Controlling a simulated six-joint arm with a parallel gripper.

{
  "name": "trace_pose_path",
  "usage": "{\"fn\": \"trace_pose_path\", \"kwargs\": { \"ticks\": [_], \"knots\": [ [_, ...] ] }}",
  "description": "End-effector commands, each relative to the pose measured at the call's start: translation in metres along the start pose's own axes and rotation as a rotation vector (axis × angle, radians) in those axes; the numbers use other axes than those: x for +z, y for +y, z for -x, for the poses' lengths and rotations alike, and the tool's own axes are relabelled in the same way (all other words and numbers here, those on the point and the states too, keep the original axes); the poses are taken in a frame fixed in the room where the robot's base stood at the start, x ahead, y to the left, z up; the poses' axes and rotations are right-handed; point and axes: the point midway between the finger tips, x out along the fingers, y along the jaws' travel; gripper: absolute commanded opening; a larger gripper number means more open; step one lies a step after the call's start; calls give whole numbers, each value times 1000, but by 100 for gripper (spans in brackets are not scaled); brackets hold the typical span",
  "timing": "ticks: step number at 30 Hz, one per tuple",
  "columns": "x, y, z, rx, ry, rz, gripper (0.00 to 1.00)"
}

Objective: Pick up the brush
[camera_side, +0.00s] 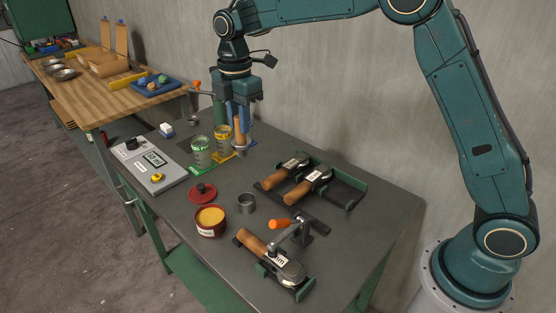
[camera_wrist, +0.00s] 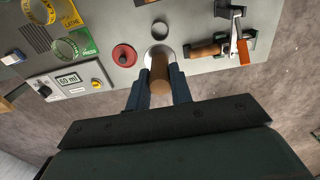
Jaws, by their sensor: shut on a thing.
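The brush (camera_side: 239,133) has a brown wooden handle and a pale grey round head at its lower end. My gripper (camera_side: 239,112) points down with its blue fingers shut on the handle.
A yellow-banded cup (camera_side: 222,141) and a green-banded cup (camera_side: 201,153) stand close by. The table (camera_side: 330,235) also holds a dosing box (camera_side: 150,165), red lid (camera_side: 203,193), red tin (camera_side: 210,228), metal cup (camera_side: 247,203) and several wooden-handled portafilters (camera_side: 316,179).

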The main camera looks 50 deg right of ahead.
Motion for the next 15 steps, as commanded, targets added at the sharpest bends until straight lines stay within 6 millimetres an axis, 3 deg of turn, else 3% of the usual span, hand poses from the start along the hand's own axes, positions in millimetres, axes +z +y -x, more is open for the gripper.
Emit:
{"fn": "trace_pose_path", "kwargs": {
  "ticks": [6,15],
  "knots": [
    [0,0,20,2,0,0,0],
    [0,0,24,1,0,0,0]
  ]
}}
